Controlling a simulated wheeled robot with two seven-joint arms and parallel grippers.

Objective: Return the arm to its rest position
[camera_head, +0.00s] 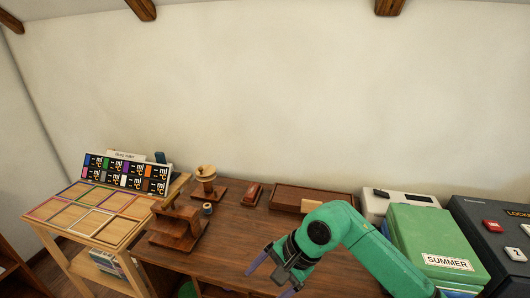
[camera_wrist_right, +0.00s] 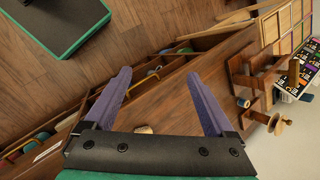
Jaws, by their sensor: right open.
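My right arm is green and reaches in from the lower right in the head view. Its gripper (camera_head: 273,273) is over the front part of the wooden desk (camera_head: 232,243), with purple fingers pointing down to the left. In the right wrist view the gripper (camera_wrist_right: 152,92) has its two purple fingers spread wide, with nothing between them but the desk edge and shelf below. The gripper is open and empty. My left gripper is not in view.
Behind the arm lie a wooden box (camera_head: 290,196) and a green box marked SUMMER (camera_head: 425,235). A dark locker box (camera_head: 500,235) is at right. Wooden stands (camera_head: 178,228) and a slotted side table (camera_head: 60,215) are left. Desk between is bare.

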